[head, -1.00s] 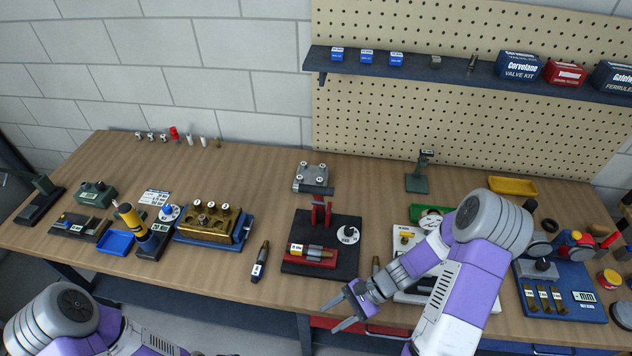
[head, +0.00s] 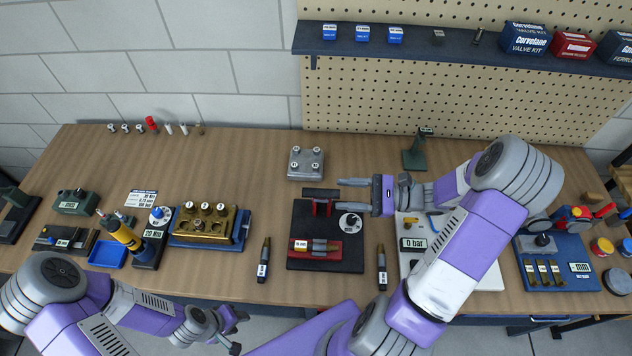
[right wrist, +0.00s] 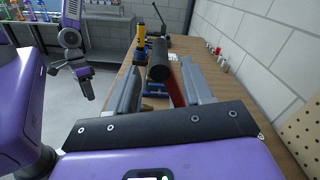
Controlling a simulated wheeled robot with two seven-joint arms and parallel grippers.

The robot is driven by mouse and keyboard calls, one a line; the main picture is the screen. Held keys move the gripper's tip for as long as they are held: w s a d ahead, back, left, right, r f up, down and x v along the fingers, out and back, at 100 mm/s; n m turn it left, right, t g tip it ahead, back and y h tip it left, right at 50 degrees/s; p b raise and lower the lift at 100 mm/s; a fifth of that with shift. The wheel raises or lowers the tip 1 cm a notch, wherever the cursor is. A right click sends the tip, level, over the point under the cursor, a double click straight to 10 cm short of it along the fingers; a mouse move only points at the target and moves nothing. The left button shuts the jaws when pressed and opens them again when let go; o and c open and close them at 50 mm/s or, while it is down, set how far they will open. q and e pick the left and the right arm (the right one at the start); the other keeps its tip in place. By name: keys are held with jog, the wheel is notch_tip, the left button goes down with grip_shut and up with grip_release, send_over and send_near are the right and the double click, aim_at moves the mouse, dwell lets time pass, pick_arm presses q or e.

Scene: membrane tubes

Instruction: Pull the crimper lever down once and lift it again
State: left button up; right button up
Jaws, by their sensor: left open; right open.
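The crimper has a black base (head: 327,262) with red uprights (head: 322,208) and a lever with a black grip (head: 320,192), which appears raised. My right gripper (head: 342,194) is open just right of the grip in the head view, its fingers pointing left toward it. In the right wrist view the black grip (right wrist: 158,62) and part of the red lever arm (right wrist: 176,88) appear between the spread fingers; whether they touch it I cannot tell. My left gripper (head: 234,328) is open and empty in front of the table's near edge.
A grey metal block (head: 306,162) stands behind. Pen-like tools (head: 263,260) lie on both sides. A brass block (head: 210,225) stands left, a gauge panel (head: 411,262) right.

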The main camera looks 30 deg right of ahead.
aim_at(321, 193)
jog(key=x, duration=0.6)
jog(key=shift+w+a+p, duration=0.15)
jog(key=shift+a+p, duration=0.2)
grip_shut()
